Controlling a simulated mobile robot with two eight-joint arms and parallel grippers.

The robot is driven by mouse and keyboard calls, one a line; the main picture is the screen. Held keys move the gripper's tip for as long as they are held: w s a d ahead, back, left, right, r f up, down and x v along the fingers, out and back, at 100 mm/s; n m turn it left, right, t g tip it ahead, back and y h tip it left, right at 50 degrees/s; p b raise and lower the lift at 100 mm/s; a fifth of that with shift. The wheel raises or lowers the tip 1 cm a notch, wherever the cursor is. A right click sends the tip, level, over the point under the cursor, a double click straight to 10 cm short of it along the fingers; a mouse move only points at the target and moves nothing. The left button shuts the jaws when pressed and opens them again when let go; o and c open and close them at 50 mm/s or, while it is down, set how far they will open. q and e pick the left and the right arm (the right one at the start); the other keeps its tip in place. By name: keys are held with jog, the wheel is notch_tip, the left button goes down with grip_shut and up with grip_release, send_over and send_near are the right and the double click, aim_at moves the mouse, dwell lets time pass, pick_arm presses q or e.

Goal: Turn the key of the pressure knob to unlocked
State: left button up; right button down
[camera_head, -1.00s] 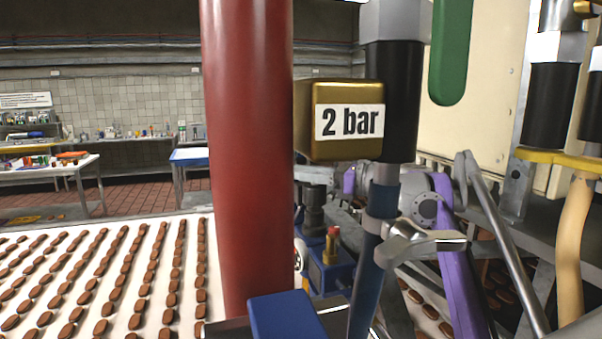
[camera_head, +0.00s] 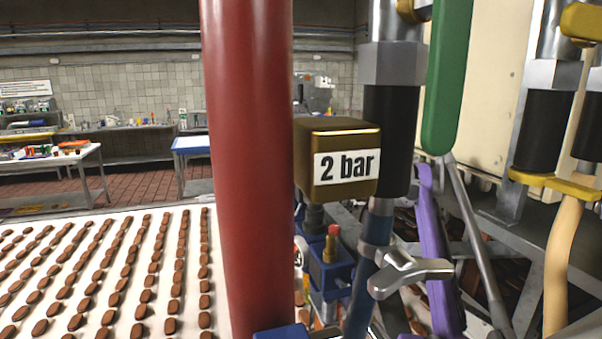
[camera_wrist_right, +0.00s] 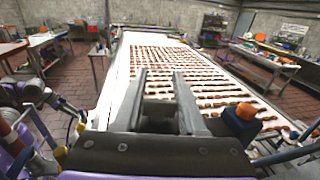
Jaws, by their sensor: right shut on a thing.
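A brass block with a "2 bar" label (camera_head: 346,166) hangs beside the red column in the head view. Below it, a small brass knob with a red top (camera_head: 332,244) stands on a blue housing (camera_head: 330,272). I cannot tell whether a key is in it or how it is turned. In the right wrist view, the dark fingers of my right gripper (camera_wrist_right: 160,80) are closed around a small grey piece (camera_wrist_right: 159,108), which I cannot identify. The right gripper cannot be made out in the head view. My left gripper is not in view.
The red column (camera_head: 249,170) blocks the middle left. A silver lever handle (camera_head: 410,272) stands in front of a purple bar (camera_head: 436,250). A green bar (camera_head: 448,80) hangs at upper right. The white conveyor (camera_head: 105,225) carries rows of brown biscuits.

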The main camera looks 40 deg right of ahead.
jog(key=shift+g, duration=0.3)
jog(key=shift+c, duration=2.4)
grip_release()
